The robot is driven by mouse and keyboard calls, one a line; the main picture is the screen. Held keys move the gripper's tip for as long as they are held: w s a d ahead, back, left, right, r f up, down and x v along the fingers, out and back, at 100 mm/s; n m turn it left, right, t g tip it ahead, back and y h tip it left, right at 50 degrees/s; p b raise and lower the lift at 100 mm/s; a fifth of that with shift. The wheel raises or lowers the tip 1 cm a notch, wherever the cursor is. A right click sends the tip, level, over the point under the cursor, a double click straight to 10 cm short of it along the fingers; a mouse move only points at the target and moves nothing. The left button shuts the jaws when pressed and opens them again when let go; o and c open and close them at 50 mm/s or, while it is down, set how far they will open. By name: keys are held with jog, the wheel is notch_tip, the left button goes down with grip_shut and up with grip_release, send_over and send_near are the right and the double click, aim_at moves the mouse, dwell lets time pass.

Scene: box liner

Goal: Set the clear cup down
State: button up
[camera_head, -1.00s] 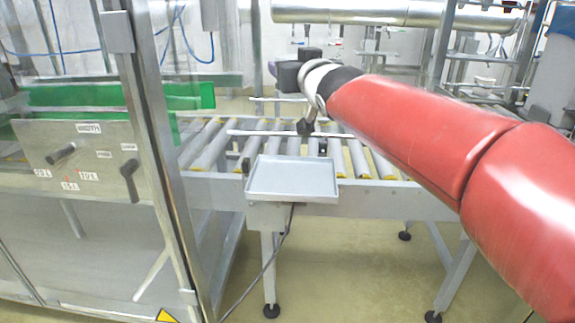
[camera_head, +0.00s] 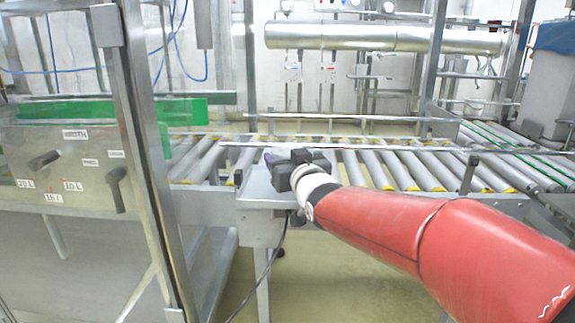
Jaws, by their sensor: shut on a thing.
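My gripper (camera_head: 276,160), dark, at the end of my red-sleeved arm, is over the small grey tray (camera_head: 252,192) in front of the roller conveyor. A small purplish patch shows at its fingertips and may be part of the clear cup (camera_head: 270,157). The gripper is shut on it. The cup's outline is too small and too faint to make out, and I cannot tell whether it touches the tray. My gripper and wrist hide much of the tray.
The roller conveyor (camera_head: 385,170) runs behind the tray. A metal-framed machine with knobs (camera_head: 117,188) stands close on the left, its upright post (camera_head: 150,150) near the tray. A dark cable (camera_head: 272,262) hangs below the tray.

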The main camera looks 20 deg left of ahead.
jog(key=shift+f, duration=0.45)
jog(key=shift+f, duration=0.1)
jog(key=o, duration=0.9)
jog(key=shift+o, duration=0.2)
